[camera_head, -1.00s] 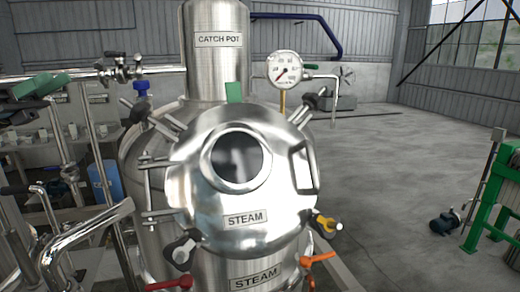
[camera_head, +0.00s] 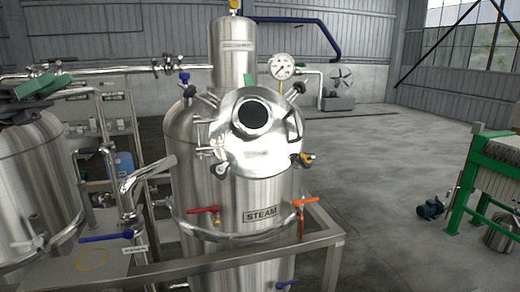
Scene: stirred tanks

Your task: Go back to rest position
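Neither of my grippers can be made out in the head view. A steel tank (camera_head: 200,145) stands at the centre with its round hatch (camera_head: 254,137) swung to face me. The hatch has a dark round window (camera_head: 253,115) and looks closed. A STEAM label (camera_head: 260,215) is on the tank's lower body. A red-handled valve (camera_head: 203,209) and an orange-handled valve (camera_head: 305,203) sit low on its front.
A steel frame (camera_head: 230,262) runs across in front of the tank. A second tank (camera_head: 38,180) stands at the left with a blue-handled valve (camera_head: 106,237) nearby. A green frame machine (camera_head: 484,165) is at the right. The grey floor (camera_head: 375,180) between is open.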

